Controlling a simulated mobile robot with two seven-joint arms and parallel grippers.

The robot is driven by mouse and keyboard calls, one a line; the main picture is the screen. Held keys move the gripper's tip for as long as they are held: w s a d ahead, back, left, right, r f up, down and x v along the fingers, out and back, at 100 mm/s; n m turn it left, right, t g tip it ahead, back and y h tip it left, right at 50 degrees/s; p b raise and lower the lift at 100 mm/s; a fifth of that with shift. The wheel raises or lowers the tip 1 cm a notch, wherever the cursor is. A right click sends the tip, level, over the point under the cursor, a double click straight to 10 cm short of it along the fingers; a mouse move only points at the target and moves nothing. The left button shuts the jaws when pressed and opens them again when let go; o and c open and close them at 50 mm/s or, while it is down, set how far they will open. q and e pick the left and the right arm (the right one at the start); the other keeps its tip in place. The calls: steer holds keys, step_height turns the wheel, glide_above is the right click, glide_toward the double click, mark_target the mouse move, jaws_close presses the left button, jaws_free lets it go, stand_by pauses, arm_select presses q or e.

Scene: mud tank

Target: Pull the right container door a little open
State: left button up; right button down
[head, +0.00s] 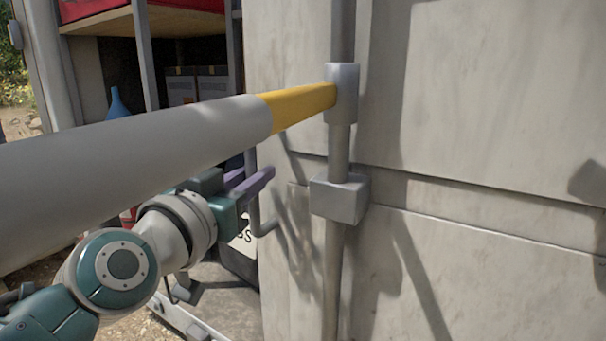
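The right container door (480,120) is a large, pale grey, stained panel filling the right half of the view. A vertical grey locking rod (340,150) runs down it through a block-shaped bracket (340,199). A long handle bar (300,103), grey with a yellow section, joins the rod and reaches toward me across the left. My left gripper (262,180), with purple fingers, is below the bar, just left of the rod near the door's left edge. Its fingers overlap in this view, so their gap is unclear. I see no clear contact with the door. My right gripper is out of view.
A blue bottle-like object (117,103) stands left of the boxes. The handle bar passes close over my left arm.

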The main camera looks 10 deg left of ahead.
arm_select(q)
jaws_close()
stand_by(0.9)
